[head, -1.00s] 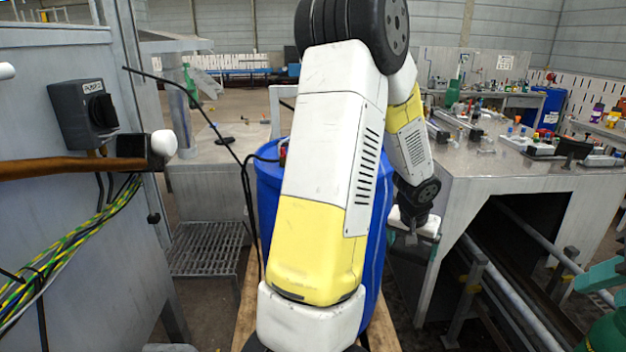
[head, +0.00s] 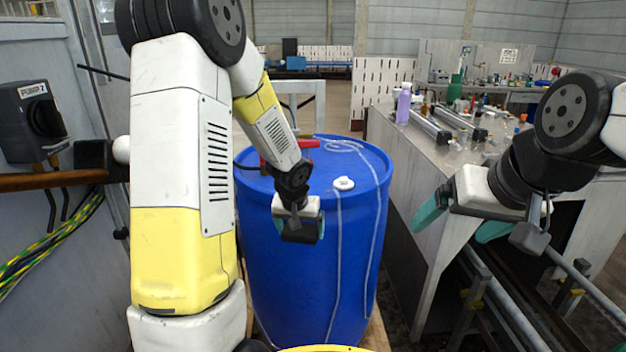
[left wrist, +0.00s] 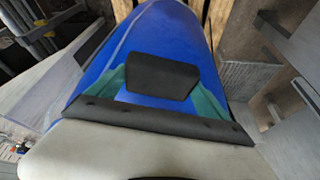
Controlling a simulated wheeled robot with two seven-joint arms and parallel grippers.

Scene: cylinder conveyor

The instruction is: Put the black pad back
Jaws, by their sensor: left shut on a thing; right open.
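The black pad (left wrist: 163,75) is a small dark block in the left wrist view, held between the teal fingers of my left gripper (left wrist: 160,90). In the head view my left gripper (head: 302,230) hangs in front of the upper side of the blue barrel (head: 290,285). It is shut on the pad, which is hard to separate from the dark gripper parts there. My right gripper (head: 462,222) is at the right, open and empty, with its teal fingers spread.
The barrel has a white cap (head: 343,183) and a red fitting (head: 305,144) on top. A grey workbench (head: 425,155) with bottles and tools stands at the right. A grey cabinet with a black switch box (head: 30,120) stands at the left.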

